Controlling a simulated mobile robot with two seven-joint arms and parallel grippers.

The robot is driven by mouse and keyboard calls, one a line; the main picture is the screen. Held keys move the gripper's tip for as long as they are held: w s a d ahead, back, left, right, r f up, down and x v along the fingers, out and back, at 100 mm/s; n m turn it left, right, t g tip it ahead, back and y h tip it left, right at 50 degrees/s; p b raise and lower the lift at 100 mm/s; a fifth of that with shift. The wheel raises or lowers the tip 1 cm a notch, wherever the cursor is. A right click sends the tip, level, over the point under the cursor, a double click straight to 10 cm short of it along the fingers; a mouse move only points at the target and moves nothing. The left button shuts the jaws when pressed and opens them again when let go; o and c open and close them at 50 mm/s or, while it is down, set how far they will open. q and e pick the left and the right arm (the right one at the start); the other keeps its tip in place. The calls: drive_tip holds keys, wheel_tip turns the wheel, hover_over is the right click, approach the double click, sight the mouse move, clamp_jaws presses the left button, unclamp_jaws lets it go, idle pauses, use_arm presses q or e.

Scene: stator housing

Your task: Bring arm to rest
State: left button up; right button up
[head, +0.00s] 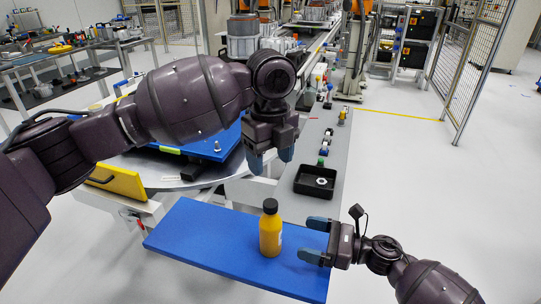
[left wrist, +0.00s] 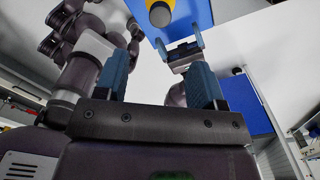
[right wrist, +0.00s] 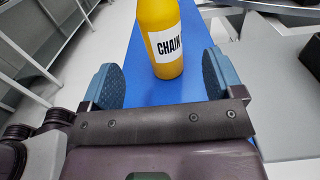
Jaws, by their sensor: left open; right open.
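My left gripper (head: 270,160) is open and empty. It hangs fingers down above the area behind the blue board, and its two fingers show apart in the left wrist view (left wrist: 160,85). My right gripper (head: 314,240) is open at the right part of the board, its fingers pointing left toward a yellow bottle (head: 270,232) with a dark cap. The bottle stands upright on the blue board (head: 205,235). In the right wrist view the bottle (right wrist: 162,35), with a white label reading "CHAIN", stands ahead between the open fingers (right wrist: 163,85), apart from them.
A black tray (head: 315,182) sits on the grey bench right of my left gripper, with small bottles behind it. A round metal table with a blue plate (head: 205,150) lies left, partly hidden by my left arm. The floor at right is clear.

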drive_tip(key=shift+s+d, duration=0.1)
drive_tip(key=shift+d, duration=0.15)
